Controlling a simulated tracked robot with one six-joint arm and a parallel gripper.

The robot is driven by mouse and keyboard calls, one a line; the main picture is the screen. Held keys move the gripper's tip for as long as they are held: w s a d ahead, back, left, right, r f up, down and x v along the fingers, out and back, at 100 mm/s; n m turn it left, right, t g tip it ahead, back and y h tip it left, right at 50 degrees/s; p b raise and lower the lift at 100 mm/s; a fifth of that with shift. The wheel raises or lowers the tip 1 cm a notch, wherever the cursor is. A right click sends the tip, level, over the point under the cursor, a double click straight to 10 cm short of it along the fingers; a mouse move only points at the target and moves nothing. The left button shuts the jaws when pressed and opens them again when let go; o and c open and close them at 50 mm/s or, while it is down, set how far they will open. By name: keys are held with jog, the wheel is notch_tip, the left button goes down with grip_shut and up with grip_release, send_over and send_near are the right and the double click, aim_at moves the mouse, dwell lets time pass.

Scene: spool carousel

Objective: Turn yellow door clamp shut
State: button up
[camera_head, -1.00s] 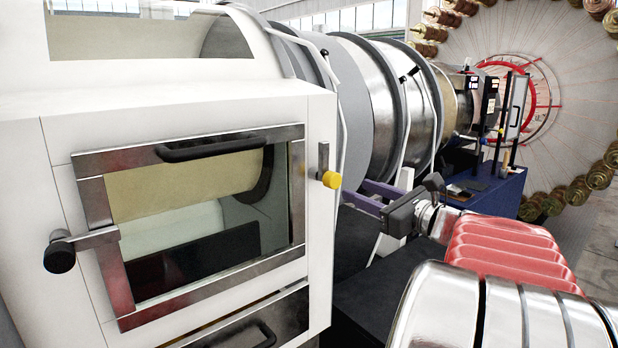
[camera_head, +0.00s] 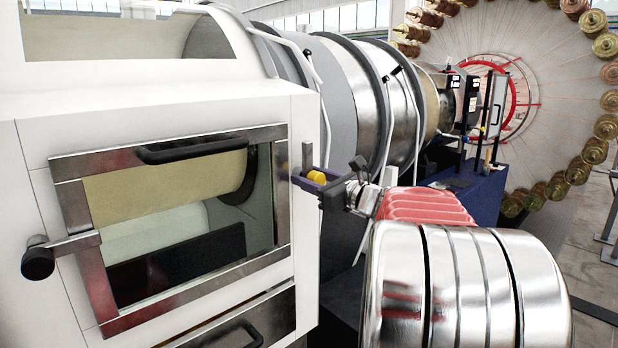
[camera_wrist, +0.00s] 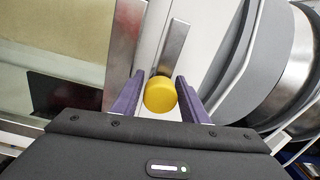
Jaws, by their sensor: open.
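The yellow door clamp (camera_head: 317,177) is a yellow knob with a metal bar, on the white cabinet's right edge beside the window door. The clamp's metal bar (camera_head: 307,156) rises above the knob. My gripper (camera_head: 306,178) is at the clamp, its purple fingers reaching to the cabinet edge. In the wrist view my gripper (camera_wrist: 157,97) is open, with one finger on each side of the yellow knob (camera_wrist: 160,94). I cannot tell whether the fingers touch it. The door (camera_head: 170,215) has a metal frame and lies flush in the cabinet.
A black handle (camera_head: 195,150) is on the door's top frame, and a black-knobbed lever (camera_head: 38,262) is at its left. A drawer (camera_head: 240,325) lies below. Large metal drums (camera_head: 350,95) stand behind the cabinet, close to my arm. A spool wheel (camera_head: 545,90) is at the back right.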

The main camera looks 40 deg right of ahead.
jog(key=shift+w, duration=0.4)
grip_shut()
dwell(0.4)
